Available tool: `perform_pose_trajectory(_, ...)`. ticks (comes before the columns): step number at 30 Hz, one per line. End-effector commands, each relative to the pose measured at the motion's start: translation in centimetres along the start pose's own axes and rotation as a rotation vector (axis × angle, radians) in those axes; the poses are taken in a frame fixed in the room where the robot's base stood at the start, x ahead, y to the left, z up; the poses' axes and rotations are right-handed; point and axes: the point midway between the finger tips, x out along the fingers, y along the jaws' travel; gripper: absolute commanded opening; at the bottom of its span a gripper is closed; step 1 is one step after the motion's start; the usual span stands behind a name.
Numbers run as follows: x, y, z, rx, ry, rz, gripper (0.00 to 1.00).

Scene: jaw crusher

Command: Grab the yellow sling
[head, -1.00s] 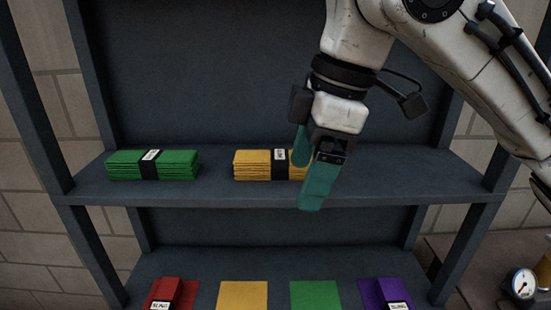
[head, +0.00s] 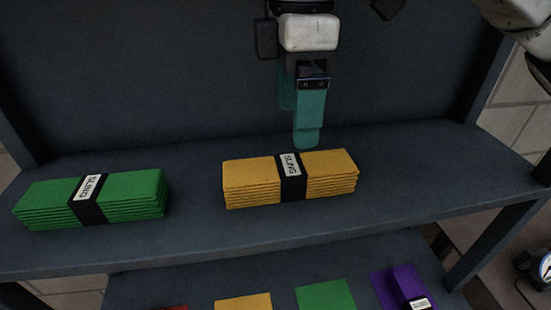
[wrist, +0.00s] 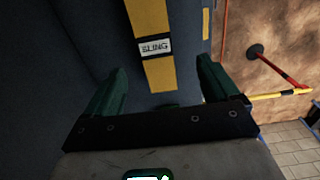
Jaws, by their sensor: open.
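The yellow sling (head: 320,178) is a folded stack with a black band and a white SLING label, lying on the upper shelf (head: 200,228). My gripper (head: 298,122) is open and empty, with teal fingers pointing down. In the head view its fingertips appear just above and behind the sling, apart from it. In the wrist view the yellow sling (wrist: 160,75) and its label lie between the two spread fingers (wrist: 160,72), beyond their tips.
A green sling (head: 135,190) lies on the same shelf to the left, with a clear gap between. The shelf's back panel stands behind my gripper. The lower shelf holds a yellow patch (head: 243,302), a green patch (head: 325,295) and a purple sling (head: 402,285). A gauge (head: 545,268) is at far right.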

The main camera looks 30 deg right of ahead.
Motion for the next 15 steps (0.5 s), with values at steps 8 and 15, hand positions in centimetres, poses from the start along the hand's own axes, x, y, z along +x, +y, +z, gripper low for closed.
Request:
perform_pose_trajectory(8,3.7,0.0,0.0,0.000,-0.002,-0.002,0.88)
perform_pose_trajectory(15,5.6,0.1,0.0,0.000,0.000,0.000,0.88)
